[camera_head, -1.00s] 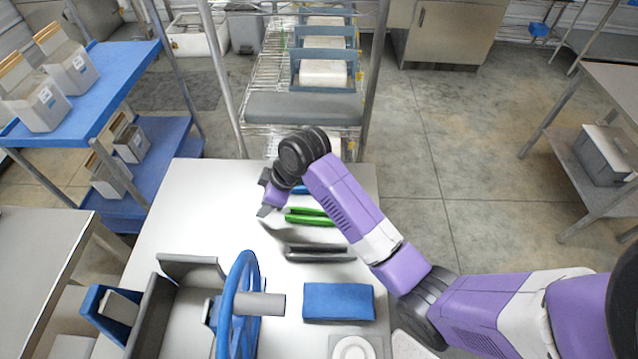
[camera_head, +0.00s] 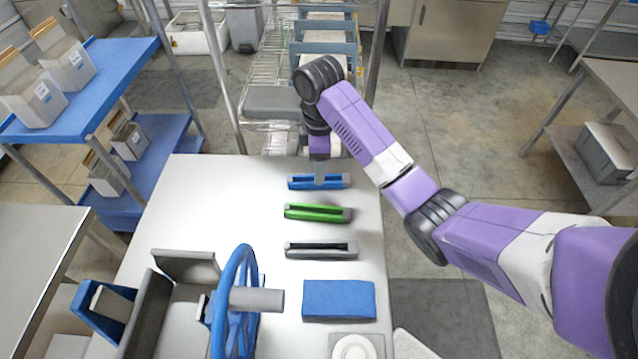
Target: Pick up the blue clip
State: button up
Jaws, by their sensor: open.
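The blue clip (camera_head: 303,182) lies at the far end of the white table, the farthest of three long clips in a column. The green clip (camera_head: 317,213) lies nearer to me, and a dark grey clip (camera_head: 321,250) lies nearer still.
A blue cloth-like block (camera_head: 339,300) lies in front of the clips. A hopper with a blue handwheel (camera_head: 243,270) stands at the left front. A wire rack (camera_head: 270,105) stands behind the table. The table's left middle (camera_head: 215,205) is clear.

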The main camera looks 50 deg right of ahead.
notch_tip(320, 180, down, 4)
jog(key=shift+s+f, duration=0.1)
jog(key=shift+f, duration=0.15)
jog(key=shift+a, duration=0.1)
grip_shut()
jog(key=shift+r, duration=0.1)
jog(key=shift+r, duration=0.5)
notch_tip(320, 180, up, 19)
jog(key=p, duration=0.6)
